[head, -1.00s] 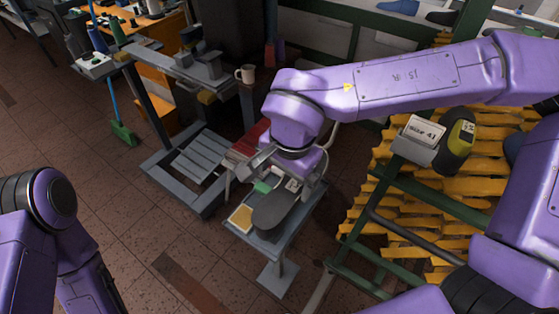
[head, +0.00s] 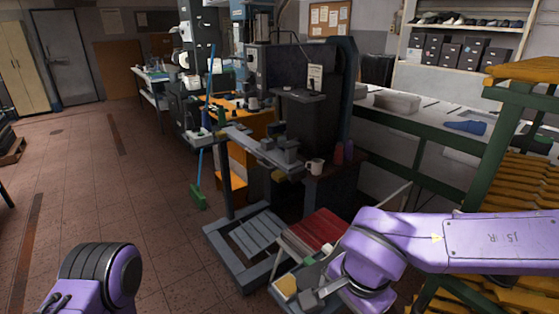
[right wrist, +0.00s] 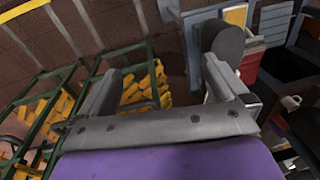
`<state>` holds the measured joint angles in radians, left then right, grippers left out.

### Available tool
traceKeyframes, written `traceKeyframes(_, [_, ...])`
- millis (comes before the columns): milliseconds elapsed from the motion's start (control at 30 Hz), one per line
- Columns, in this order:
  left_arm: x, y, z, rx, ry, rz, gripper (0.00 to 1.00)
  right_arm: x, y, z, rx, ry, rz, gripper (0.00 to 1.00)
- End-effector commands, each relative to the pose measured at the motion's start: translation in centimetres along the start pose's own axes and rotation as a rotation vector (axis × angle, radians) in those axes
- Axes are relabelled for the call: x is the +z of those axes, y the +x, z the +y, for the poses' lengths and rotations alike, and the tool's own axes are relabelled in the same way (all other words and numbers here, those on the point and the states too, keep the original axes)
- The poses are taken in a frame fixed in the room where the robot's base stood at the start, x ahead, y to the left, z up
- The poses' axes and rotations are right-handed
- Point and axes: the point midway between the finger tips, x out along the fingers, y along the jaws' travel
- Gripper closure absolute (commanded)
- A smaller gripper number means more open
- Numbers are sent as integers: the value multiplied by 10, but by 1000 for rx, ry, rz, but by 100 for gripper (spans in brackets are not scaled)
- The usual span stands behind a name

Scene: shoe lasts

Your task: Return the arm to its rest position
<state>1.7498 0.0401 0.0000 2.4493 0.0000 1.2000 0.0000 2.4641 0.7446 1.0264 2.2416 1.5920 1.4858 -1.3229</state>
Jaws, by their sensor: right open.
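My right arm (head: 480,238) comes in from the right in the head view, over the small work stand. My right gripper (right wrist: 162,88) shows in the right wrist view with its two grey fingers spread wide and nothing between them. In that view a dark grey, rounded flat piece (right wrist: 228,42) lies beyond the right finger, near a yellow pad (right wrist: 236,14). The yellow pad also shows in the head view (head: 288,285). Only a rounded purple link of my left arm (head: 95,275) shows at the lower left; my left gripper is outside the frame.
A red-topped surface (head: 322,232) is beside my right arm. A rack with yellow slats (head: 525,190) stands at the right.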

Motion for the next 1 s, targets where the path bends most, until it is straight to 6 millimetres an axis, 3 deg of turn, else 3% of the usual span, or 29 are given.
traceKeyframes(167, [0, 0, 0, 0, 0, 0, 19, 0, 0, -11, -37, 104, 18, 0])
traceKeyframes(333, [0, 0, 0, 0, 0, 0, 19, -14, 5, -26, -124, 202, 88, 0])
traceKeyframes(467, [0, 0, 0, 0, 0, 0, 19, -34, 23, -33, -196, 281, 183, 0])
traceKeyframes(567, [1, 2, 0, 0, 0, 0, 19, -50, 50, -34, -240, 322, 265, 0])
traceKeyframes(667, [2, 4, 0, 0, 0, -1, 19, -64, 91, -26, -269, 330, 345, 0])
traceKeyframes(767, [4, 8, 0, 0, 0, -1, 19, -72, 146, -4, -283, 287, 417, 0])
traceKeyframes(867, [6, 13, 1, 0, 0, 0, 19, -72, 213, 39, -269, 177, 453, 0])
traceKeyframes(900, [7, 16, 1, 0, 0, 0, 19, -69, 240, 64, -249, 109, 451, 0])
traceKeyframes(1000, [9, 21, 2, 0, 0, -1, 19, -58, 294, 135, -165, -75, 413, 0])
